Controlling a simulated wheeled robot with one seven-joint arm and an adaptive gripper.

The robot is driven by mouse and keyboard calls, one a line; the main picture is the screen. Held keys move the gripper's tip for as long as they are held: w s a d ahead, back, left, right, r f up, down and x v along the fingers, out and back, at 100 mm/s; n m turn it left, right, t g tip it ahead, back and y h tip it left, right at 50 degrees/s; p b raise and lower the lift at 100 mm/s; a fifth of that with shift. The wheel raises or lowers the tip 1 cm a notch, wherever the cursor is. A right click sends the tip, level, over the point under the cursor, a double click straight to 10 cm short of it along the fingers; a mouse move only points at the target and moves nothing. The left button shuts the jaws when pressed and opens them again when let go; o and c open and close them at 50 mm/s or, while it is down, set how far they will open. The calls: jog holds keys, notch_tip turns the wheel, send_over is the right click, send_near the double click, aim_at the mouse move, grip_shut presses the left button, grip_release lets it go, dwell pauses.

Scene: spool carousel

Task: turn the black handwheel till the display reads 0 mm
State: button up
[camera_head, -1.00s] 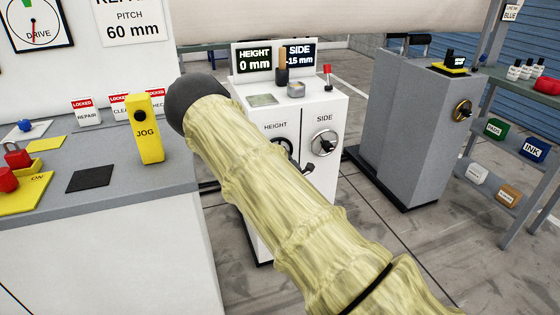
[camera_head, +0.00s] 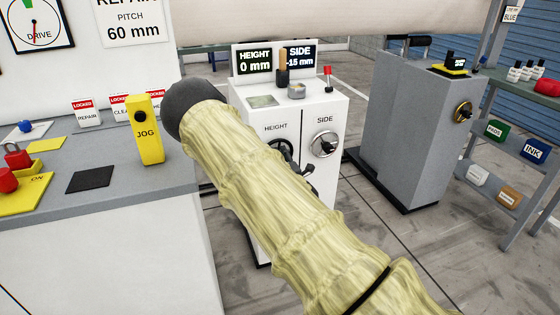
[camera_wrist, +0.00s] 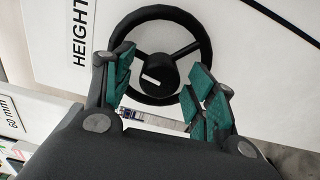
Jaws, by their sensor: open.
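The black handwheel (camera_head: 280,149) is on the white cabinet's front under the word HEIGHT, partly hidden by my arm in the head view. In the wrist view the handwheel (camera_wrist: 154,72) shows its round rim, spokes and hub with a white mark. My gripper (camera_wrist: 164,76) is open, its teal-padded fingers spread on either side of the hub in that view. I cannot tell whether they touch the wheel. The HEIGHT display (camera_head: 255,61) reads 0 mm. The SIDE display (camera_head: 300,57) reads 15 mm; its sign is not clear behind a lever.
A silver SIDE dial (camera_head: 325,144) sits right of the handwheel. A lever (camera_head: 282,66) and a red-topped switch (camera_head: 327,76) stand on the cabinet top. A grey counter with a yellow JOG unit (camera_head: 145,130) is on the left, a grey cabinet (camera_head: 410,130) on the right.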

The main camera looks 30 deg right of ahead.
jog(key=v, duration=1.2)
dwell(0.3)
